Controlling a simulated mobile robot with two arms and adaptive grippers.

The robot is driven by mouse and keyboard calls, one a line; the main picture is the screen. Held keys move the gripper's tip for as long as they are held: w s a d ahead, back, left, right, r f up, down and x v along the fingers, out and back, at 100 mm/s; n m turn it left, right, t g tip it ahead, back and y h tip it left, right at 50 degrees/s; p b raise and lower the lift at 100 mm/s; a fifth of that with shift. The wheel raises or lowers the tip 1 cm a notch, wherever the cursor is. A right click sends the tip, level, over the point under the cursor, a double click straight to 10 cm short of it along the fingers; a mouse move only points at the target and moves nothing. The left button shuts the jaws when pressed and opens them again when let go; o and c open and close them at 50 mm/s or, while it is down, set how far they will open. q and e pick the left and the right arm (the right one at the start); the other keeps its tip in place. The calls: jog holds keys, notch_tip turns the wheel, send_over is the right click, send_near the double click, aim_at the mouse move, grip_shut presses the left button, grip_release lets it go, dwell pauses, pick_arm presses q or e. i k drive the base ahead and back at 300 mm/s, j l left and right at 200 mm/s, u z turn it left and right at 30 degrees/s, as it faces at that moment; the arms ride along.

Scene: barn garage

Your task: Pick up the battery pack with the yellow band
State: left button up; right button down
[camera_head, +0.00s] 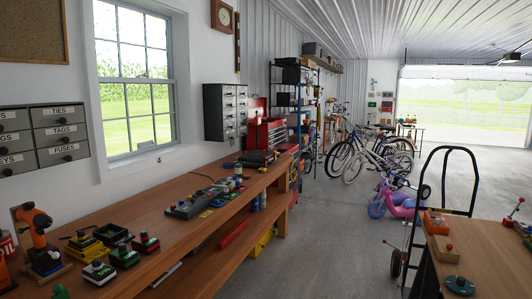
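On the near left end of the long wooden workbench (176,205), several small dark battery packs stand close together. One has yellow around its lower part, and I take it for the battery pack with the yellow band (86,247). Neither of my grippers shows in the head view.
An orange drill (38,235) stands left of the packs. A second wooden table (485,262) and a hand truck (447,195) are at right. Clear concrete floor lies between.

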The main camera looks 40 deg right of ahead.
aim_at(82, 242)
jog(key=i+l, duration=0.2)
jog(key=i, duration=0.25)
jog(key=i+l+z, duration=0.1)
jog(key=i+l, duration=0.15)
jog(key=i, duration=0.25)
